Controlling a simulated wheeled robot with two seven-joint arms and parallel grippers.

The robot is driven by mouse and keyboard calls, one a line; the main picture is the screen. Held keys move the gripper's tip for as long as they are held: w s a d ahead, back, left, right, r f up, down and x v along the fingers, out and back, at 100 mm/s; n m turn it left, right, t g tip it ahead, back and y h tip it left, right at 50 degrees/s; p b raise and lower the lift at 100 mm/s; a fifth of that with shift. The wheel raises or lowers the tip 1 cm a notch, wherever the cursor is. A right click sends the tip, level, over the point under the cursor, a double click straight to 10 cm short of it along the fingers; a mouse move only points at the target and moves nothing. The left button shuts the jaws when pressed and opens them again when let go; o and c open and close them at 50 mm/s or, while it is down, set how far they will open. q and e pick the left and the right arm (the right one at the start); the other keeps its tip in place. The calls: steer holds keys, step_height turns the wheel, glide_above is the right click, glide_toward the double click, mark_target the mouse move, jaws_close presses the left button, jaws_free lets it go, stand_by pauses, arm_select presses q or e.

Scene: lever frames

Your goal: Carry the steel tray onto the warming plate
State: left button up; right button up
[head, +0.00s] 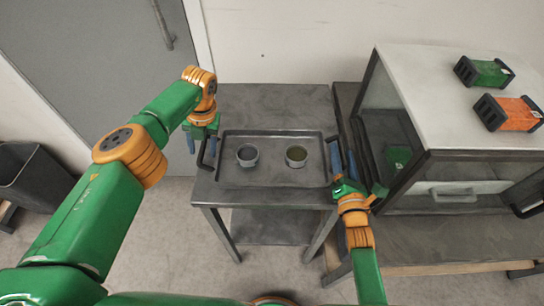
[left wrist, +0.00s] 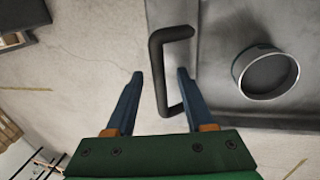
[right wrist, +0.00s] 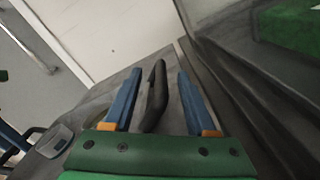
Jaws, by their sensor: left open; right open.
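The steel tray (head: 270,178) lies on a small grey metal table and carries two small round bowls, a grey one (head: 247,155) and one with greenish contents (head: 296,156). A black handle stands at each end of the tray. My left gripper (head: 196,146) is open at the left handle (left wrist: 158,75), whose bar shows between the fingers in the left wrist view. My right gripper (head: 343,170) is open at the right handle (right wrist: 155,98), which shows between its fingers in the right wrist view. I cannot make out the warming plate for certain.
A glass-sided cabinet (head: 432,140) stands close on the right, with a green box (head: 484,72) and an orange box (head: 508,113) on top. A dark bin (head: 30,180) stands at the far left. The table top behind the tray is clear.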

arm_select(q)
steer(key=shift+s+f, duration=0.1)
steer(key=shift+f, duration=0.1)
arm_select(e)
steer(key=shift+w, duration=0.2)
arm_select(q)
jaws_close()
arm_select(e)
jaws_close()
arm_select(q)
steer(key=shift+a, duration=0.1)
stand_by(0.8)
steer(key=shift+r, duration=0.1)
arm_select(e)
steer(key=shift+r, duration=0.1)
